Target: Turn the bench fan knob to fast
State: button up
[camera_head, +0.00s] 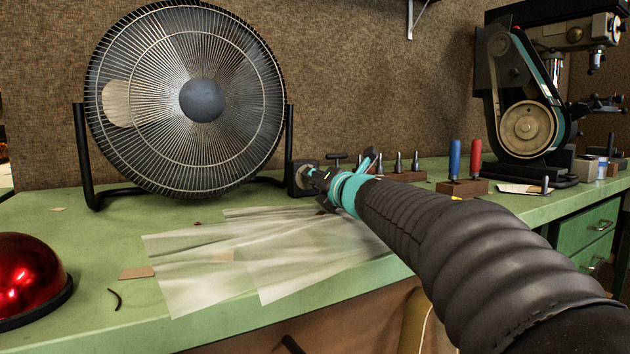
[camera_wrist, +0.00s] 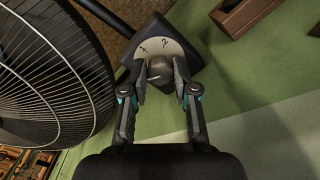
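The bench fan (camera_head: 201,100) stands on the green bench, its round black grille facing out. Its knob (camera_wrist: 160,70) is on a dark control box (camera_head: 301,177) right of the fan. In the head view my gripper (camera_head: 322,181) reaches the box from the right.
Translucent sheets (camera_head: 200,262) lie on the bench below my gripper. A red dome (camera_head: 28,275) sits at the lower left. A wooden block (camera_head: 462,188) with blue and red handles and a belt-driven machine (camera_head: 527,115) stand to the right.

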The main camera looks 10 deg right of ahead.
grip_shut()
jog(key=shift+r+p, duration=0.1)
jog(key=shift+p, duration=0.2)
jog(key=shift+r+m+p, duration=0.1)
jog(key=shift+m+p, duration=0.8)
jog(key=shift+m, duration=0.1)
jog(key=m+p, duration=0.3)
jog(key=shift+m, duration=0.3)
jog(key=m+p, duration=0.3)
jog(key=shift+m+g+p, duration=0.3)
jog(key=shift+m+p, duration=0.7)
jog(key=shift+m, duration=0.5)
jog(key=shift+f, duration=0.2)
